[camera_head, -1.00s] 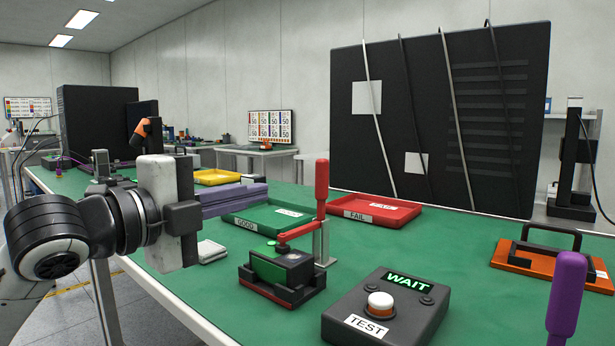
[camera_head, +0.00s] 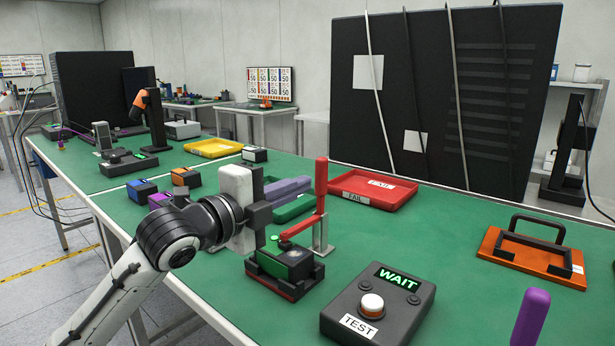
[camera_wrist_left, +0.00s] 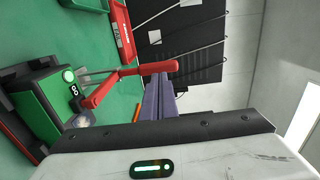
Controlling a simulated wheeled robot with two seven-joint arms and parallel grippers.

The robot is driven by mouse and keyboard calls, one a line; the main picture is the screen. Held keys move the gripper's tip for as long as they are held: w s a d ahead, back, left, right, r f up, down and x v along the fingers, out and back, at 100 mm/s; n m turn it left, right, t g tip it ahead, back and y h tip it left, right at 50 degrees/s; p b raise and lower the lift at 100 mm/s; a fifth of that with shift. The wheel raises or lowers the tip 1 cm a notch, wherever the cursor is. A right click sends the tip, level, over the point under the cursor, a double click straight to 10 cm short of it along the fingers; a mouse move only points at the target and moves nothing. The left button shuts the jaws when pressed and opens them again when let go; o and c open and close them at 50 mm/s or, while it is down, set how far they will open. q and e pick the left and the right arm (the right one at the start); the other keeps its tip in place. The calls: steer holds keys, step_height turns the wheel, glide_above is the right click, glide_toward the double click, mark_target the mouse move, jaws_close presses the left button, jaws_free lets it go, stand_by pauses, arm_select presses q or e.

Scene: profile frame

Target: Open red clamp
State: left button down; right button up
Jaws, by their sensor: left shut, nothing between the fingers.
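The red clamp (camera_head: 321,188) stands with its handle upright and its red arm (camera_head: 299,228) lying across the green-topped black fixture (camera_head: 285,265). The fixture (camera_wrist_left: 45,105) is at the left there.
A WAIT/TEST button box (camera_head: 378,305) stands in front right of the fixture. A red FAIL tray (camera_head: 372,188) and a partly hidden green tray (camera_head: 292,210) lie behind. An orange handled plate (camera_head: 535,255) is at right. Bare green table lies between.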

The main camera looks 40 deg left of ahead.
mark_target(319, 177)
arm_select(q)
steer(key=shift+w+d, duration=0.15)
steer(key=shift+w, duration=1.4)
